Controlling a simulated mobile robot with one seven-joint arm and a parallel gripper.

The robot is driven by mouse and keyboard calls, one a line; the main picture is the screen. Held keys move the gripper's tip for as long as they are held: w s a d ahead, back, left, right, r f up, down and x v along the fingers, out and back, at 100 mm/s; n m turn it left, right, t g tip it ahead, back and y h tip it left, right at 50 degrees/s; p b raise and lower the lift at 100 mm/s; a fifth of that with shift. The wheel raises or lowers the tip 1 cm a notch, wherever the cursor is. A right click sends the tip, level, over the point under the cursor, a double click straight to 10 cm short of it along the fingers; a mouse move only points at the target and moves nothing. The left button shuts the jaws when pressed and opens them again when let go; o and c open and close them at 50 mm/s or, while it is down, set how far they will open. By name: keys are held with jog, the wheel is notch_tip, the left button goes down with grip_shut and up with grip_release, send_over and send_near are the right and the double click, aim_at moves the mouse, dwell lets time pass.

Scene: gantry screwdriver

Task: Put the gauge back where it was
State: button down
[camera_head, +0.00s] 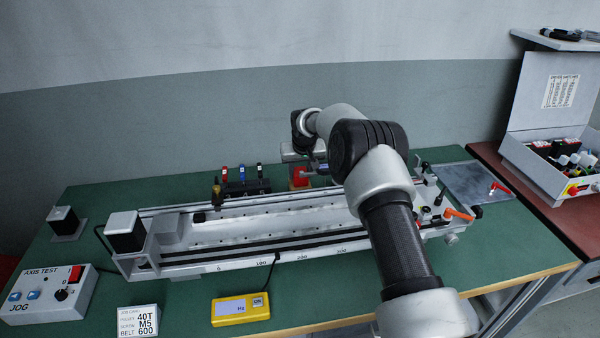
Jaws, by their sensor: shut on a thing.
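My gripper (308,170) is behind the gantry rail, partly hidden by my own wrist. It is shut on a small red block-like piece (299,178), which shows just below and left of the fingers. The piece is small and partly covered, so I cannot tell whether its underside touches the green table. A yellow meter (240,310) marked Hz lies on the table in front of the gantry, with a dark cable running up toward the rail. The picture does not settle which of these is the gauge.
The long gantry axis (250,225) fills the middle of the green table (180,300). A rack (246,188) with several coloured handles stands behind it, left of my gripper. The jog box (48,296) and job card (138,320) are front left. A grey plate (470,180) lies right.

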jog(key=c, duration=1.1)
grip_release()
jog(key=shift+f, duration=0.15)
